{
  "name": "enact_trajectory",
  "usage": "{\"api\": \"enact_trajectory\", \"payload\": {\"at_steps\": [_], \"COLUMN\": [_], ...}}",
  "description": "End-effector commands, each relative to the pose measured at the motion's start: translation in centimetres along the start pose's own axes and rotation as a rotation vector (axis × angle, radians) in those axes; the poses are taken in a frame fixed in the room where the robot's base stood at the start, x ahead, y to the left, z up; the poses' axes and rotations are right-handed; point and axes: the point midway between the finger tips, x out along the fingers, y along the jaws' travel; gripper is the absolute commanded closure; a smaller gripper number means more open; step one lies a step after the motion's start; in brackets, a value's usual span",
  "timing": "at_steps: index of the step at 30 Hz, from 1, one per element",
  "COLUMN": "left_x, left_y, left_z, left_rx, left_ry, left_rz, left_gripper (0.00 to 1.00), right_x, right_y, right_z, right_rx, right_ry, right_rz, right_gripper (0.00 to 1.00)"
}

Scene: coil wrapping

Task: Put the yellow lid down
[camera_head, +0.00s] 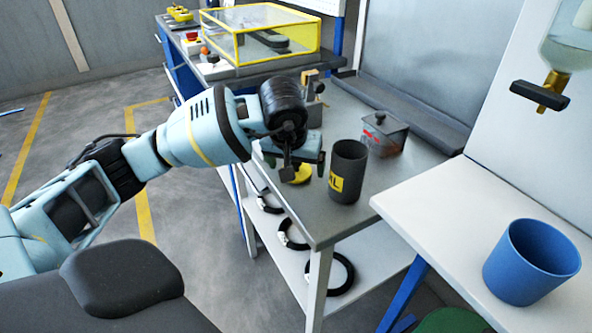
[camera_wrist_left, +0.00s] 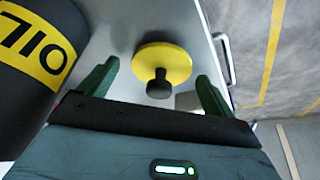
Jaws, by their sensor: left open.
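The yellow lid (camera_head: 302,174) lies at the left edge of the grey table, partly hidden behind my left gripper. In the left wrist view, the round yellow lid (camera_wrist_left: 172,58) has a black knob (camera_wrist_left: 159,84) facing the camera. My left gripper (camera_head: 291,168) is open above the lid. Its green fingers (camera_wrist_left: 157,86) stand wide apart on either side of the knob, with clear gaps and no visible touch. The dark OIL can (camera_head: 348,165) stands open and upright to the right of the lid. My right gripper is not in view.
A grey box with a knobbed lid (camera_head: 384,132) stands behind the can. A yellow-framed clear case (camera_head: 262,35) is at the back. A blue bucket (camera_head: 531,262) sits on the white bench (camera_head: 430,215). Black coils (camera_head: 343,275) lie on the lower shelf.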

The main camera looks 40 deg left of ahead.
Motion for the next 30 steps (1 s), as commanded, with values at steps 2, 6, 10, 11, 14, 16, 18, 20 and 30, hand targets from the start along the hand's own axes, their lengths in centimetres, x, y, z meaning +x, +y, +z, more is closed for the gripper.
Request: {"api": "enact_trajectory", "payload": {"at_steps": [2,6,10,11,14,16,18,20,30], "left_x": [0.12,0.09,0.07,0.07,0.07,0.06,0.06,0.05,-0.27], "left_y": [0.0,0.01,0.01,0.01,0.02,0.02,0.02,0.02,0.03], "left_z": [-0.02,-0.03,-0.03,-0.03,-0.03,-0.03,-0.03,-0.03,-0.19], "left_rx": [0.0,0.0,0.0,0.0,0.0,0.0,0.0,0.0,0.0], "left_ry": [0.001,0.001,0.001,0.0,0.0,0.0,0.0,0.0,0.001], "left_rz": [0.0,0.0,0.0,0.0,0.0,0.0,0.001,0.001,0.001], "left_gripper": [0.1,0.1,0.24,0.28,0.41,0.51,0.58,0.58,0.62], "right_x": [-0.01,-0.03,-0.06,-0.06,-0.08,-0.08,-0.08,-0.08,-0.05], "right_y": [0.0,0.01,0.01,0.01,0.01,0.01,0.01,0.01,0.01], "right_z": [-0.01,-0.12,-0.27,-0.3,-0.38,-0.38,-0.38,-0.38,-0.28], "right_rx": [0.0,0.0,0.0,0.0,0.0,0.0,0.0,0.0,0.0], "right_ry": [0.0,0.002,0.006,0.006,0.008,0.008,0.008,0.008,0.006], "right_rz": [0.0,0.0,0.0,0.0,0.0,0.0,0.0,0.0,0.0], "right_gripper": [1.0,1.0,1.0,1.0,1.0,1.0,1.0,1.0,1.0]}}
